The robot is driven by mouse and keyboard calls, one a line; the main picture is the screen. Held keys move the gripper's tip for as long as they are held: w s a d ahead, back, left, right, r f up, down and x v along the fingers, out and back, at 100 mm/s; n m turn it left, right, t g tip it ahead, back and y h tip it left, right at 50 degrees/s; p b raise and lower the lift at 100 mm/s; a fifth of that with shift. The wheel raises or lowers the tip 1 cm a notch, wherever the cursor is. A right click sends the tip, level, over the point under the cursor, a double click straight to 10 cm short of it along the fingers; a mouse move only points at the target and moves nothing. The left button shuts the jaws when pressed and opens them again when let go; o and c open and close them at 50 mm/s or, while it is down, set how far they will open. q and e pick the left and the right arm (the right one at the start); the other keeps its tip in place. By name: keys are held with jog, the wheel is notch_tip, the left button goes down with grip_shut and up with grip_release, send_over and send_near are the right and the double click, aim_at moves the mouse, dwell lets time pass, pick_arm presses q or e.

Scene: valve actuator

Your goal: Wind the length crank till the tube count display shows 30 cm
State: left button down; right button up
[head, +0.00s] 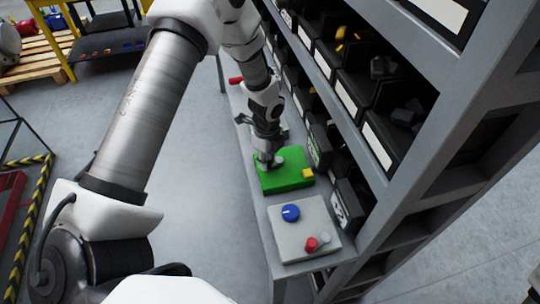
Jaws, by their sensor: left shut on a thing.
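A green box (285,181) with a yellow square block (307,173) on its top lies on the narrow grey bench. My left gripper (267,162) points down at the far left part of the green box, shut on a small grey crank handle there. The gripper hides most of the crank. A dark display box (319,148) with faint green marks stands behind the green box, against the shelf. Another dark display box (347,204) with a pale face stands nearer. Their readings are too small to tell. My right gripper is not in view.
A light grey box (301,245) with a blue knob (290,212) and a red-ended handle (312,243) sits on the bench's near end. A red thing (236,80) lies at its far end. A rack of dark bins (392,140) rises at right.

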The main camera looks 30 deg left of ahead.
pick_arm(q)
jog(key=shift+w+a+m, duration=0.15)
jog(key=shift+a+m, duration=0.25)
jog(key=shift+m, duration=0.8)
jog(key=c, duration=0.9)
grip_release()
jog(key=shift+w+a, duration=0.1)
jog(key=shift+c, duration=0.2)
notch_tip(320, 180, up, 12)
jog(key=shift+f, duration=0.1)
